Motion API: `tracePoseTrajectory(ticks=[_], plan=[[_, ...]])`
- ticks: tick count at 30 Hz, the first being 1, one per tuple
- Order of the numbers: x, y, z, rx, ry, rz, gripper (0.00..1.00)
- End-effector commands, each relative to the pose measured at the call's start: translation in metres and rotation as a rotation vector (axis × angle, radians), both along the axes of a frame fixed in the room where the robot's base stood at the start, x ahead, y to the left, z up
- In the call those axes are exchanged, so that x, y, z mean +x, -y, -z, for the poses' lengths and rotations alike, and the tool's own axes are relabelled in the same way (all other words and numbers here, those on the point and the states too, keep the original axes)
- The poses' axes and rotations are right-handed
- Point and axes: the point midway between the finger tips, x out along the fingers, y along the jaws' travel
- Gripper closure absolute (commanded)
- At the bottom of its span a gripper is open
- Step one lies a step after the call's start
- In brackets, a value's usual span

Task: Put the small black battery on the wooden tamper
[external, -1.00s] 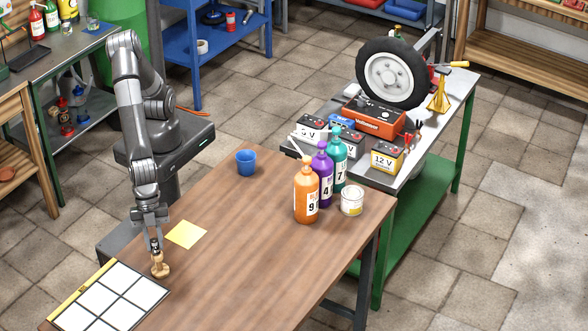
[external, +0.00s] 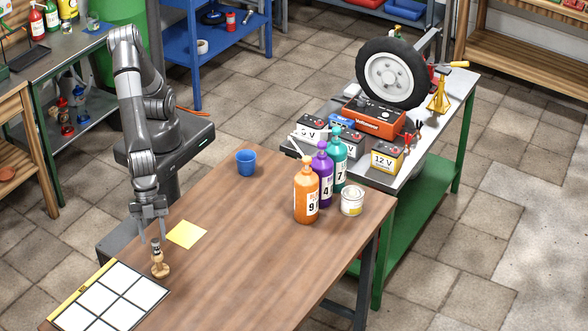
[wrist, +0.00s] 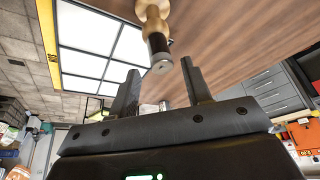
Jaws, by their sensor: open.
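The wooden tamper (external: 160,269) stands on the brown table, close to the white grid board. The small black battery (external: 156,246) is upright on top of the tamper. In the wrist view the battery (wrist: 158,44) is dark with a silver end and stays in line with the tamper (wrist: 153,10). My gripper (external: 153,236) is open just above the battery. In the wrist view its two fingers (wrist: 160,78) are spread apart with nothing between them, and the battery lies beyond their tips.
The white grid board (external: 110,297) with a yellow edge lies beside the tamper. A yellow sheet (external: 186,234) and a blue cup (external: 246,162) are farther back. Orange (external: 306,192), purple and teal bottles and a can (external: 352,200) stand right. The table's middle is clear.

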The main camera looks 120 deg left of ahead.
Motion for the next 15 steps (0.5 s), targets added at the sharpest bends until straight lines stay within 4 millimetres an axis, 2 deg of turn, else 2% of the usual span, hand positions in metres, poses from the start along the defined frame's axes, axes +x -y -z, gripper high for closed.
tracePoseTrajectory(ticks=[6,15], plan=[[-0.013,-0.012,-0.044,-0.005,0.001,0.001,0.55],[-0.024,-0.024,-0.083,-0.002,0.001,0.000,0.55]])
